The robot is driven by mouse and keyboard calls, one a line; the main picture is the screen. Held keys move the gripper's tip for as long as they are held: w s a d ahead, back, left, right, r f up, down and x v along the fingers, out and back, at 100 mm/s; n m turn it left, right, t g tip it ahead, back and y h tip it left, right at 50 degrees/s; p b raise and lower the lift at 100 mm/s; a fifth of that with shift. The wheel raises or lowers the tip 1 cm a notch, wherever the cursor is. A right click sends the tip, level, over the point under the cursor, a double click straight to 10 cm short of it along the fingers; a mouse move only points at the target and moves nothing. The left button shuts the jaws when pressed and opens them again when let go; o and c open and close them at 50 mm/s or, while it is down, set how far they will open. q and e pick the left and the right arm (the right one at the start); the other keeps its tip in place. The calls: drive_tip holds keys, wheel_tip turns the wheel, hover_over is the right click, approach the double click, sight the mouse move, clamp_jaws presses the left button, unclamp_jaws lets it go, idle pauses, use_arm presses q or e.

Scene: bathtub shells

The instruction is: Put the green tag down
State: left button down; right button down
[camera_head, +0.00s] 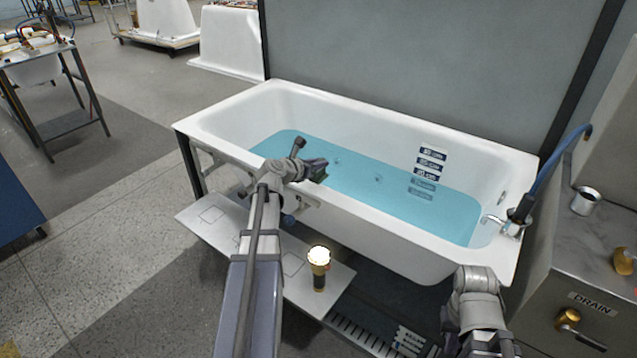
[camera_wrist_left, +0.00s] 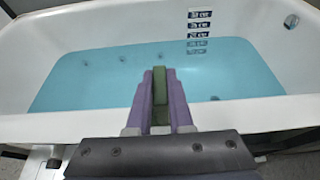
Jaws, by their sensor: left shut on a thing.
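My left gripper (camera_head: 318,168) reaches over the near rim of the white bathtub (camera_head: 240,118). The green tag (camera_wrist_left: 160,86) is between its two fingers, and the gripper is shut on it. In the left wrist view the left gripper (camera_wrist_left: 160,98) points toward the blue water (camera_wrist_left: 90,72) in the tub. In the head view only a small dark green bit of the tag (camera_head: 320,176) shows beside the fingers. My right arm comes in at the lower right, and I cannot make out its fingertips.
A light shelf (camera_head: 235,228) with marked outlines runs along the tub's near side. A lit flashlight (camera_head: 319,268) stands upright on it. A metal cup (camera_head: 585,200) and a drain cabinet (camera_head: 590,260) are at the right. A grey panel (camera_head: 420,60) stands behind the tub.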

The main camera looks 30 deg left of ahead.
sight(319, 176)
use_arm(q)
drive_tip(key=shift+f, duration=0.1)
wheel_tip(319, 176, down, 4)
drive_tip(key=b, duration=0.3)
drive_tip(key=shift+b, duration=0.3)
drive_tip(key=c, duration=0.8)
unclamp_jaws()
